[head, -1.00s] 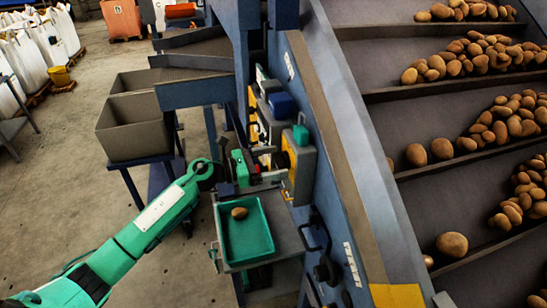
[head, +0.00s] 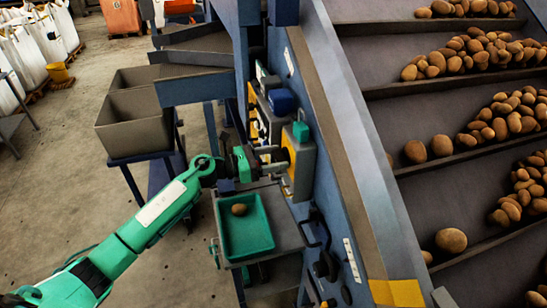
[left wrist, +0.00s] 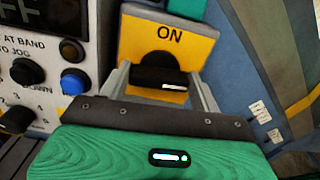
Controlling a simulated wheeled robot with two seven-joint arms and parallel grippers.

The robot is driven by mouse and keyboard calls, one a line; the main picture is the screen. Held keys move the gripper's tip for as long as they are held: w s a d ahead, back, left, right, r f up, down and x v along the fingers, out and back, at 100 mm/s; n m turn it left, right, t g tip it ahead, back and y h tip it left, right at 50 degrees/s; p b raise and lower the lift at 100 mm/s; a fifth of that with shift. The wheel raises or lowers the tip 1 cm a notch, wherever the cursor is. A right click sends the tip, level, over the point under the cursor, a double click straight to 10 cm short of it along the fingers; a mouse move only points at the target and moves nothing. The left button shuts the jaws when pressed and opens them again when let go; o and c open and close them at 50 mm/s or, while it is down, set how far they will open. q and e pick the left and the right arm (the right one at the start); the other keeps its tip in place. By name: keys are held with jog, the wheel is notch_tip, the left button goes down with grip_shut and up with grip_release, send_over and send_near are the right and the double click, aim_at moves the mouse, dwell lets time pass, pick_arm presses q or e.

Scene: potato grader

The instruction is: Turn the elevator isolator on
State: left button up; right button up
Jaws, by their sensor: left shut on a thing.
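The elevator isolator (left wrist: 181,45) is a yellow plate marked ON above a black rotary handle (left wrist: 160,79) with a white mark near its right end. In the left wrist view the handle lies level. My left gripper (left wrist: 161,82) has one finger at each end of the handle and is shut on it. In the head view the isolator is a grey box with a yellow face (head: 291,158) on the machine's side, and my left gripper (head: 276,160) reaches it from the left. My right gripper is not in view.
A control panel with a blue button (left wrist: 74,81) and black knobs is left of the isolator. Below my left gripper, a green tray (head: 268,222) holds one potato. The blue machine frame (head: 345,170) and potato conveyor stand to the right.

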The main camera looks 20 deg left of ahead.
pick_arm(q)
jog(key=n+p, duration=0.1)
jog(key=n, duration=0.3)
jog(key=shift+r, duration=0.1)
jog(key=n+p, duration=0.1)
jog(key=n, duration=0.3)
jog(key=shift+w+a+n+p, duration=0.1)
jog(key=shift+n+p, duration=0.2)
jog(key=shift+p, duration=0.1)
jog(key=n+p, duration=0.2)
jog(key=n, duration=0.3)
jog(key=shift+w+p, duration=0.1)
jog(key=shift+p, duration=0.2)
jog(key=shift+f+n+p, duration=0.25)
jog(key=shift+n+p, duration=0.5)
jog(key=shift+n, duration=1.05)
jog(key=o, duration=1)
jog(key=shift+a+f, duration=0.1)
